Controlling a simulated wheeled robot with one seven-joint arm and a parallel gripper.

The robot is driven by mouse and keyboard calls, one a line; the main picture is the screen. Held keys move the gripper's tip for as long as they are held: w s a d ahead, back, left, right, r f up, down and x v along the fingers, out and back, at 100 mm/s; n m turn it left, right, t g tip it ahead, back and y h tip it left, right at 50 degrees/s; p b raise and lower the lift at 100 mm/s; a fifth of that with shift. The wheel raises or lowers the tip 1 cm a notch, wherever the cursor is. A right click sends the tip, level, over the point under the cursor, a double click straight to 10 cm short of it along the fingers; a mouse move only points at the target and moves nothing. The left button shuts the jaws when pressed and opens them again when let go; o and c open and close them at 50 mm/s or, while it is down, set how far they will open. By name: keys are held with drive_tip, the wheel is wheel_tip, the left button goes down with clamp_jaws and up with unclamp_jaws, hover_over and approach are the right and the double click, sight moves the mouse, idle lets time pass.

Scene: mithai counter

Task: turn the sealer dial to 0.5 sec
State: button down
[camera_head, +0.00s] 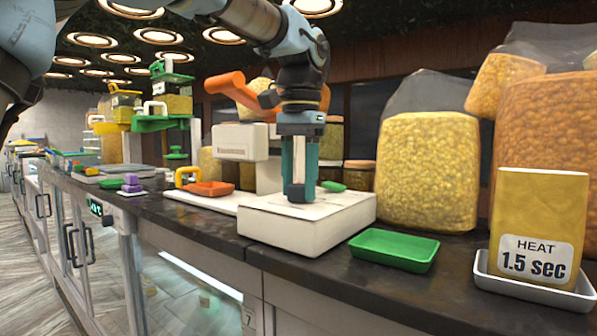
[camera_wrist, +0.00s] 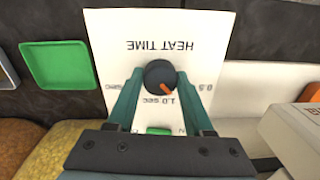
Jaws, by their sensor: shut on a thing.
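The sealer's white box (camera_head: 305,222) stands on the counter, below my gripper (camera_head: 300,190). In the wrist view its white top plate (camera_wrist: 110,28) reads HEAT TIME, upside down. The dark round dial (camera_wrist: 158,73) sits between the two teal fingers of my gripper (camera_wrist: 160,80), which is shut on it. The dial's orange pointer (camera_wrist: 167,87) points to the lower right, between the 1.0 sec mark below and the 0.5 mark at right. Another mark at left is partly hidden by a finger. In the head view my fingers hide the dial.
A green tray (camera_head: 393,250) lies right of the box. A yellow packet (camera_head: 540,205) reading HEAT 1.5 sec stands in a white tray (camera_head: 530,291). A large snack bag (camera_head: 430,170) stands behind. An orange tray (camera_head: 208,188) and a white machine (camera_head: 240,141) are at left.

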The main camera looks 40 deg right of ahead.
sight(301, 185)
drive_tip(key=shift+r+n+p, duration=0.1)
drive_tip(key=shift+n+p, duration=0.7)
drive_tip(key=shift+n, duration=1)
drive_tip(key=shift+c, duration=1.4)
unclamp_jaws()
wheel_tip(301, 185, up, 11)
drive_tip(key=shift+s+d, duration=0.15)
drive_tip(key=shift+f, duration=0.2)
